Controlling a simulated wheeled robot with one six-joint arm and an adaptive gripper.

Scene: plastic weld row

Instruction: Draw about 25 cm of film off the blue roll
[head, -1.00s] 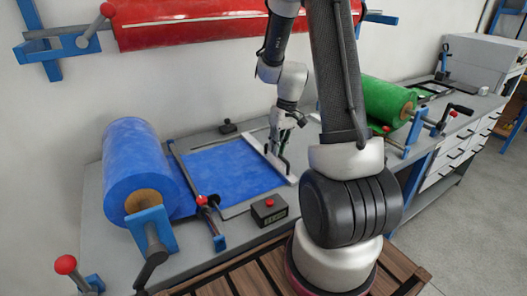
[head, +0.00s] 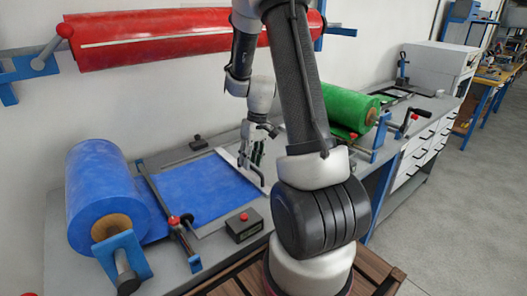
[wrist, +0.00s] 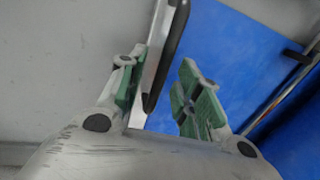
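The blue roll (head: 95,185) lies on its holder at the bench's left end. Its blue film (head: 200,188) runs flat to the right under a crossbar with a red knob (head: 173,220). A pale pull bar (head: 226,157) with a dark handle (head: 250,174) lies along the film's right end. My gripper (head: 256,154) is down at that handle. In the wrist view my gripper (wrist: 158,94) has its green-padded fingers apart. The black handle (wrist: 172,50) shows between them, nearer the left finger; I see no clear grip on it. The film (wrist: 225,60) shows behind the right finger.
A black box with a red button (head: 244,227) stands in front of the film. A green roll (head: 345,107) sits right of my arm, and a red roll (head: 180,35) hangs on the wall. Open floor (head: 440,190) lies at the right.

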